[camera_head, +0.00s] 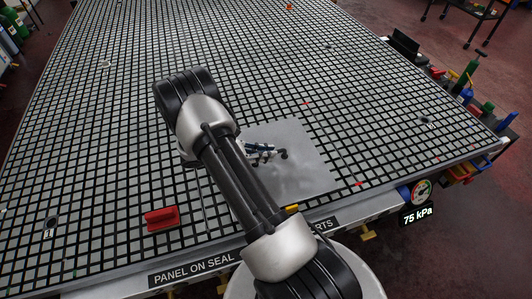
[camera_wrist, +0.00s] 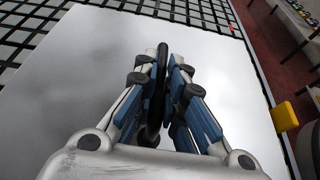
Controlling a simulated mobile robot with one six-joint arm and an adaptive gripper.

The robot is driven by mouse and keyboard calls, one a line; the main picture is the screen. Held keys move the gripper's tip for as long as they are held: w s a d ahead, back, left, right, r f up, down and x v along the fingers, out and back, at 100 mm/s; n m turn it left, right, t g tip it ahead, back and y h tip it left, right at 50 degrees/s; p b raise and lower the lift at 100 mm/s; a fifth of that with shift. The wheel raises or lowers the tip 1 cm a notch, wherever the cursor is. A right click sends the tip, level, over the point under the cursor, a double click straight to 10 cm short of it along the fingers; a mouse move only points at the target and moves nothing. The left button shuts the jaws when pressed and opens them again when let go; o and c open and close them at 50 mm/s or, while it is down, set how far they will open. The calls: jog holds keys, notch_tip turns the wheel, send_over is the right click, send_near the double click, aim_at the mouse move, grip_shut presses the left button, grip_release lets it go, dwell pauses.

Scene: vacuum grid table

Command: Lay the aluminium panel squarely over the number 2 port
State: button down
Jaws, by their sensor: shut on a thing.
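The aluminium panel (camera_head: 300,178) is a plain grey square sheet at the table's front edge, right of my arm. It fills much of the wrist view (camera_wrist: 60,90). My gripper (camera_head: 275,153) is over the panel, its fingers closed on a black upright handle (camera_wrist: 161,65) that stands on the panel. I cannot tell whether the panel touches the grid or hangs just above it. A port marked 1 (camera_head: 51,222) shows at the front left, and another dark port (camera_head: 425,120) at the right. No number 2 can be read; my arm and the panel hide part of the grid.
The black-lined grid table (camera_head: 100,130) is mostly clear behind. A red block (camera_head: 161,218) lies at the front left. Small red marks (camera_head: 359,184) lie near the panel. A gauge (camera_head: 421,191) reading 75 kPa and a yellow tab (camera_wrist: 285,117) are at the front edge.

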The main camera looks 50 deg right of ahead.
jog(key=shift+f+b, duration=0.35)
jog(key=shift+f, duration=0.05)
jog(key=c, duration=1.6)
grip_release()
jog(key=shift+f, duration=0.15)
jog(key=shift+a, duration=0.1)
jog(key=v, duration=1.2)
jog(key=shift+w, duration=0.1)
